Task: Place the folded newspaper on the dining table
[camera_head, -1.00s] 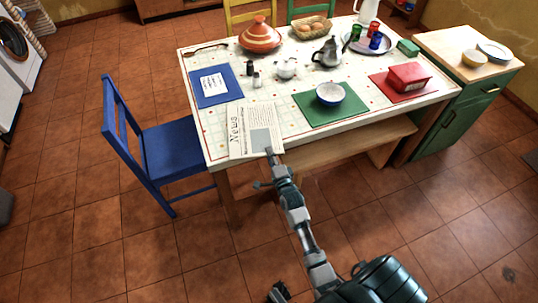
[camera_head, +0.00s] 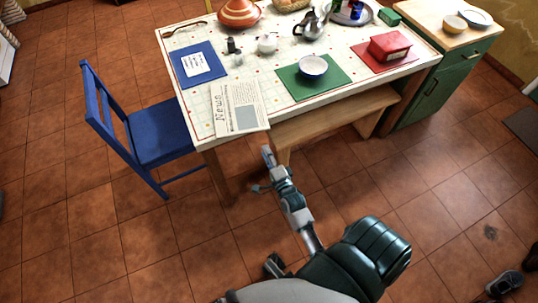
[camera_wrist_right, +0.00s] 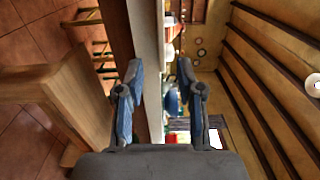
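The newspaper (camera_head: 240,107) lies flat on the dining table (camera_head: 291,94), at the near edge by the front-left corner. Its "News" heading and a grey picture block show. My right gripper (camera_head: 267,152) is just in front of the table's near edge, below the newspaper's near right corner and apart from it. In the right wrist view the two fingers of this gripper (camera_wrist_right: 160,72) are spread with nothing held between them. I do not see the newspaper clearly in that view. My left gripper is not recognisable in the head view.
A blue folder (camera_head: 199,64) lies behind the newspaper. A green mat (camera_head: 292,86) with a bowl (camera_head: 313,66) is to its right. A wooden bench (camera_head: 330,116) runs along the near side, and a blue chair (camera_head: 155,133) stands at the left.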

